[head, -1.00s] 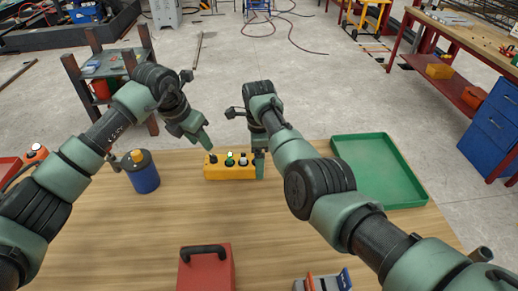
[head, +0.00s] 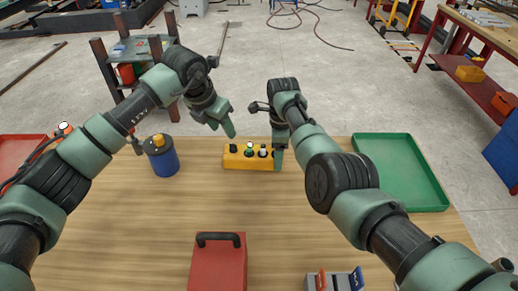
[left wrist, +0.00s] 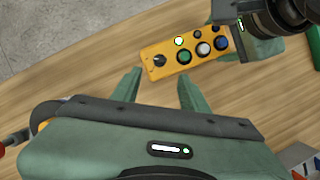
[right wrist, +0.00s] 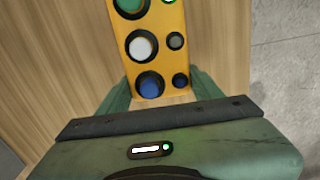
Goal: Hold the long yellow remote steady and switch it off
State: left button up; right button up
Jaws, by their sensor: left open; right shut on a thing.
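The long yellow remote (head: 235,162) lies on the wooden table. In the left wrist view the remote (left wrist: 150,69) has a black knob (left wrist: 159,60) at one end, then green, white and blue buttons. A small lamp (left wrist: 179,41) glows with a green rim. My right gripper (head: 279,160) is shut on the remote's blue-button end; the right wrist view shows its fingers (right wrist: 162,94) on both sides. My left gripper (head: 231,132) is open and empty, above the knob end. Its spread fingers (left wrist: 160,78) point toward the knob in the left wrist view.
A blue can (head: 163,162) with an orange top stands left of the remote. A green tray (head: 436,206) lies at the right. A red box (head: 218,265) with a black handle stands at the front, beside a grey holder (head: 336,282). The table middle is clear.

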aim_at(232, 147)
pick_arm(q)
jog(key=f+n, duration=0.1)
jog(key=f, duration=0.2)
jog(key=w+d+f+n, duration=0.1)
jog(key=f, duration=0.2)
jog(key=w+d+f+n, duration=0.1)
jog(key=f, duration=0.2)
jog(key=shift+w+f+t+y, duration=0.2)
jog(key=shift+f+t+y, duration=0.1)
jog(key=shift+t, duration=0.1)
grip_shut()
